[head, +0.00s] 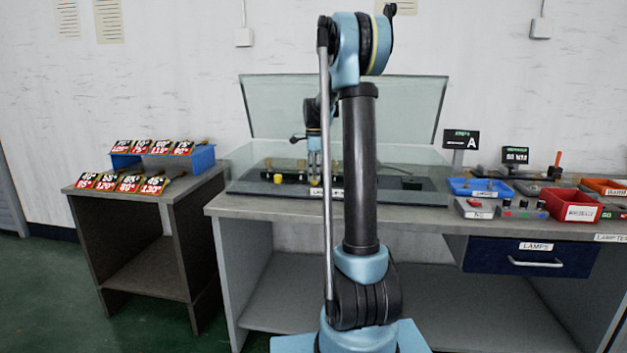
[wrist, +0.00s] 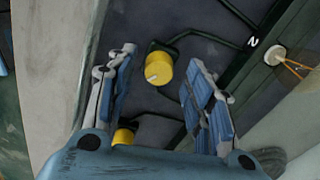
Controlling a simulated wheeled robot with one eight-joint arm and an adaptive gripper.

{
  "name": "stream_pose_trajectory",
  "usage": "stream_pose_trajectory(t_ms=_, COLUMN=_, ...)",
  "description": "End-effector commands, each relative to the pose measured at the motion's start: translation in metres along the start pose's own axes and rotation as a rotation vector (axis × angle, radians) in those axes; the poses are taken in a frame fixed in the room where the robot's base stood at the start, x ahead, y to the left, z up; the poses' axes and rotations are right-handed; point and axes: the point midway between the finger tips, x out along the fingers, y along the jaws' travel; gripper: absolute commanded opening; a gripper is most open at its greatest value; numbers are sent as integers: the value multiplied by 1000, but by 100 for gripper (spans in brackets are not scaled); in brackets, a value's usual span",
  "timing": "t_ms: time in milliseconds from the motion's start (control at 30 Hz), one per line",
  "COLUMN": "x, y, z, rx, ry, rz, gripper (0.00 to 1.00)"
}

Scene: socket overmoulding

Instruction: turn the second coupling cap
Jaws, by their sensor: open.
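In the wrist view, a yellow coupling cap (wrist: 158,70) with a pale mark on its face sits on a black fitting on the dark surface. My gripper (wrist: 165,72) is open, with its two blue-padded fingers on either side of this cap in the picture; I cannot tell whether they touch it. A second yellow cap (wrist: 123,136) lies nearer the gripper's palm and is partly hidden by it. In the head view, my gripper (head: 314,172) hangs low inside the glass-walled station, and small yellow parts (head: 277,178) show to its left.
The glass cover (head: 290,105) stands raised behind the station. A blue tray (head: 480,188), a red bin (head: 572,205) and several small devices stand on the bench at right. A side table (head: 80,188) with several labelled cards is at left. Black tubes run across the wrist view.

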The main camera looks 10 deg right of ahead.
Motion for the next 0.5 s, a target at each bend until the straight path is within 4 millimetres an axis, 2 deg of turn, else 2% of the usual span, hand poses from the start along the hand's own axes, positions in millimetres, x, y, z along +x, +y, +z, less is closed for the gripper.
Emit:
stream_pose_trajectory(t_ms=200, x=18, y=0, z=0, rx=0, ry=0, rz=0, gripper=48)
stream_pose_trajectory(t_ms=500, x=20, y=0, z=0, rx=-1, ry=0, rz=0, gripper=48)
